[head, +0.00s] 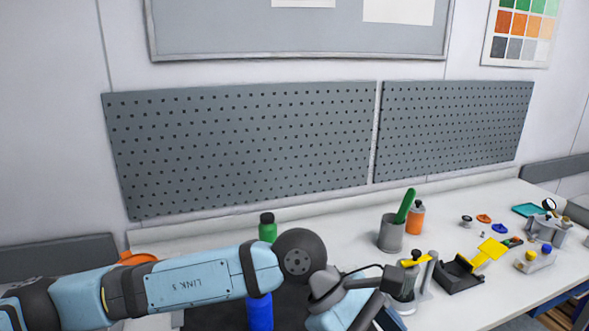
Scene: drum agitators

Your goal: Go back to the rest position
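My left arm comes in from the left across the lower part of the head view and ends in grey and dark parts near the bottom middle. My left gripper (378,292) seems to be among these parts, but its fingertips cannot be made out, so open or shut does not show. It is close to a grey stand with a yellow-topped piece (416,261), and I cannot tell whether they touch. My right gripper is not in view.
The white bench (330,228) runs along the pegboard wall. A grey cup (391,234), an orange bottle (415,219) and a black tray (460,276) stand to the right.

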